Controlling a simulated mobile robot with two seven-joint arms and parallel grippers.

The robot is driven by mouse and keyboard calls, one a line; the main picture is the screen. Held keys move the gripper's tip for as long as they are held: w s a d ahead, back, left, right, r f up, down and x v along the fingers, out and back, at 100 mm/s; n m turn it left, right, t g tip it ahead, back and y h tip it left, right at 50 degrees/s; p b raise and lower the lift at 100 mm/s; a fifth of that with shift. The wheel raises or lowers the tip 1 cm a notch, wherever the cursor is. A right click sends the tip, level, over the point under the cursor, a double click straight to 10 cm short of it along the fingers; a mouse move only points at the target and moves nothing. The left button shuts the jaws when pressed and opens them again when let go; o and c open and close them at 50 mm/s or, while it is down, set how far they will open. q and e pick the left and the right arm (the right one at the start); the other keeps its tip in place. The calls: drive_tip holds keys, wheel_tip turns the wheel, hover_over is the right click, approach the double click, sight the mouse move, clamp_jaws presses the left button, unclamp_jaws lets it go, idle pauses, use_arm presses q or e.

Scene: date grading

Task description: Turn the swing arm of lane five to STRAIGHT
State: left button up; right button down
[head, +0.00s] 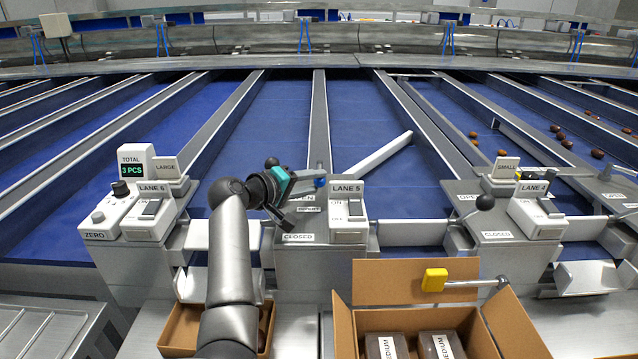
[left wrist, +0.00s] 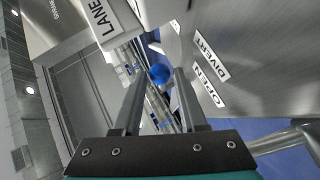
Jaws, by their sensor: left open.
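The swing arm of lane five (head: 380,157) is a pale metal bar lying slantwise across the blue belt, behind the LANE 5 switch box (head: 348,208). A blue knob (head: 320,183) sits left of that box; it also shows in the left wrist view (left wrist: 160,73). My left gripper (head: 314,180) is open at the knob. In the left wrist view its two fingertips (left wrist: 160,70) are on either side of the knob; contact cannot be told. A DIVERT label (left wrist: 211,54) and an OPEN label (left wrist: 208,87) lie beside it. My right gripper is not in view.
Switch boxes for LANE 6 (head: 150,213) and LANE 4 (head: 540,212) stand either side. A black-knobbed lever (head: 485,203) stands by lane 4. In front are an open carton (head: 345,318) and a yellow knob (head: 434,280). Dates (head: 597,154) lie on the right-hand belts.

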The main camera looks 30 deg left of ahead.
use_arm(q)
drive_tip(key=shift+x, duration=1.3)
drive_tip(key=shift+c, duration=0.3)
clamp_jaws()
